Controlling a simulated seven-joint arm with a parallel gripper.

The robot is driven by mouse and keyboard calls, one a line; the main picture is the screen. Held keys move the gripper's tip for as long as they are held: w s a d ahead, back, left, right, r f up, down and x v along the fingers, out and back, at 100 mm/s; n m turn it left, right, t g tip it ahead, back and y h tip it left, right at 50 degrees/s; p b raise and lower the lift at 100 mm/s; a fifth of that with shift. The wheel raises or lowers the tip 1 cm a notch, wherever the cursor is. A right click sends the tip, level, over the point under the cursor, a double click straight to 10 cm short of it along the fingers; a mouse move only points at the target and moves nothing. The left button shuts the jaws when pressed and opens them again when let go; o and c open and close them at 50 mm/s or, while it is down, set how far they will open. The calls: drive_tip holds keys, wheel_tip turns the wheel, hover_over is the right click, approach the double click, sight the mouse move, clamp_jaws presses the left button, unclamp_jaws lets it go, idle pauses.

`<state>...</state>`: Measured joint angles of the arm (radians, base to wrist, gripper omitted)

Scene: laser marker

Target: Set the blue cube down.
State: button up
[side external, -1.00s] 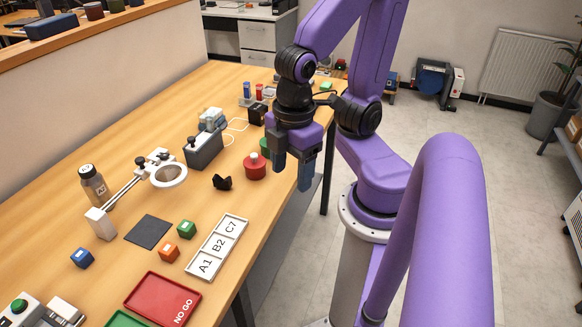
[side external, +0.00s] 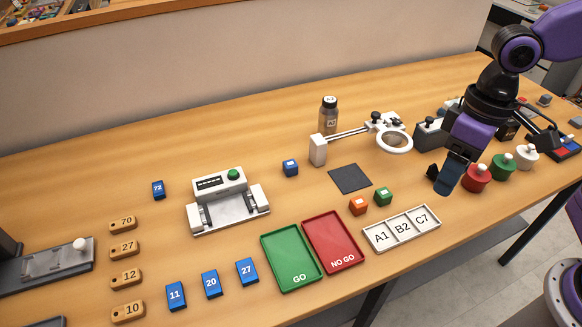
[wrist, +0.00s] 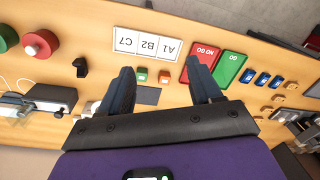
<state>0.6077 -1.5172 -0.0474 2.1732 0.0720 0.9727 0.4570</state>
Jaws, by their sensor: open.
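The blue cube (side external: 290,168) sits on the wooden table (side external: 90,170), between the white-and-grey device and the dark square mat (side external: 349,178). It touches nothing but the table. My gripper (side external: 447,178) is well to the right of the cube, above the table's right part near the red knobbed piece. In the wrist view my gripper (wrist: 163,72) has its fingers wide apart with nothing held between them. The mat shows there beyond the fingers (wrist: 148,96). I cannot make out the blue cube in the wrist view.
Orange (side external: 358,206) and green (side external: 383,196) cubes stand by the labelled tray (side external: 402,247). GO (side external: 278,275) and NO GO (side external: 345,262) trays lie at the front. A magnifier (side external: 394,142), bottle (side external: 328,115) and red knobbed piece (side external: 476,180) stand around. Table left of the marker device (side external: 222,188) is partly clear.

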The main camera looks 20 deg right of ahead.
drive_tip(key=w+a+m+y, duration=0.1)
drive_tip(key=w+a+m, duration=0.3)
drive_tip(key=w+m, duration=0.3)
drive_tip(key=w+a+m, duration=0.4)
drive_tip(key=w+a, duration=0.1)
drive_tip(key=w, duration=0.4)
drive_tip(key=m+y, duration=0.1)
drive_tip(key=m, duration=1.1)
approach(291, 163)
drive_tip(key=x, duration=0.4)
drive_tip(key=shift+w, duration=0.1)
drive_tip(key=shift+x, duration=2.6)
clamp_jaws()
